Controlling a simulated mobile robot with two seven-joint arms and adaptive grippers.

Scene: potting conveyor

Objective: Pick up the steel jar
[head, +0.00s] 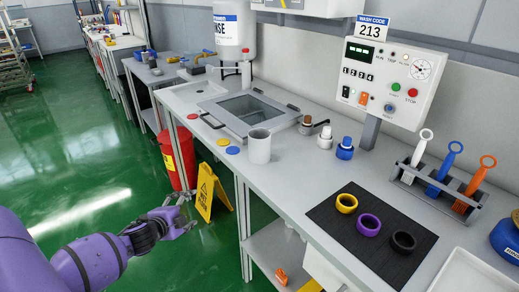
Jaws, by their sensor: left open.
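A light grey open-topped cylinder, which looks like the steel jar (260,147), stands upright on the grey worktop near its front edge, just in front of the sink. My left gripper (190,212) is open and empty at the end of the purple arm. In the picture it shows below and to the left of the jar, beyond the worktop's front edge and over the green floor. It is apart from the jar. My right gripper does not show.
Blue, yellow and red discs (233,150) lie left of the jar. A black mat (330,215) holds three rings. A yellow floor sign (208,190) and a red bin (178,160) stand near my left gripper.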

